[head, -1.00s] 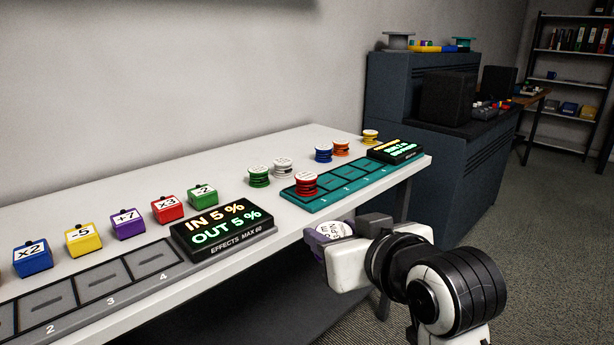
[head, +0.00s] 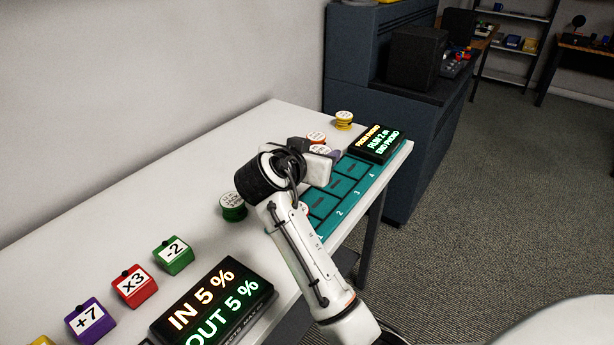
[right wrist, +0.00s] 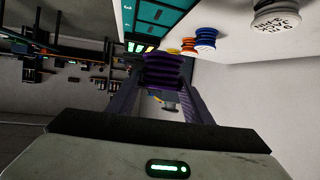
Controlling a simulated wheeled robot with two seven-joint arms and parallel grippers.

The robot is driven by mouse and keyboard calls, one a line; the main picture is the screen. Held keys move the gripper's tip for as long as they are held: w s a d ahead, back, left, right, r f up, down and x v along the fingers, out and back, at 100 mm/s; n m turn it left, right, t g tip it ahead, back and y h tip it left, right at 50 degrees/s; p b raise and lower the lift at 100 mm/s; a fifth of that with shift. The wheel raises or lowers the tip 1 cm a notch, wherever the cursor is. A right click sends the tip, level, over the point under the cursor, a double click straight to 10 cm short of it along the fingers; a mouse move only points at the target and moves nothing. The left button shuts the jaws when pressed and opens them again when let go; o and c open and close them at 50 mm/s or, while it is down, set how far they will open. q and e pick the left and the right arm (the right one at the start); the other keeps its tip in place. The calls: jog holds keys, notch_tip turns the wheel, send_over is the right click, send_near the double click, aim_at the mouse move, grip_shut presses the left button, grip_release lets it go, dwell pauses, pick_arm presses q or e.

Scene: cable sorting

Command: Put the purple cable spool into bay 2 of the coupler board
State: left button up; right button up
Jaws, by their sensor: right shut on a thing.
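The purple cable spool (head: 335,155) is held in my right gripper (head: 322,160), over the table by the back edge of the coupler board. In the right wrist view the purple spool (right wrist: 163,72) sits between the two fingers. The teal coupler board (head: 327,227) lies along the table's right edge. Its bay 2 (head: 323,204) looks empty, as do bays 3 and 4. The height of the held spool above the table is unclear. My left gripper is out of view.
A green spool (head: 233,206) stands left of my arm, an orange spool (head: 317,137) just behind the gripper, and a yellow spool (head: 344,120) farther back. A display (head: 375,143) stands at the board's far end.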

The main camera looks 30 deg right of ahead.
notch_tip(320, 180, down, 6)
jog(key=shift+s+d+f, duration=0.1)
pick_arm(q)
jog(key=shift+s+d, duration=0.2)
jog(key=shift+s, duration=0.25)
pick_arm(e)
jog(key=shift+f, duration=1.75)
jog(key=shift+f, duration=0.1)
jog(key=o, duration=1.1)
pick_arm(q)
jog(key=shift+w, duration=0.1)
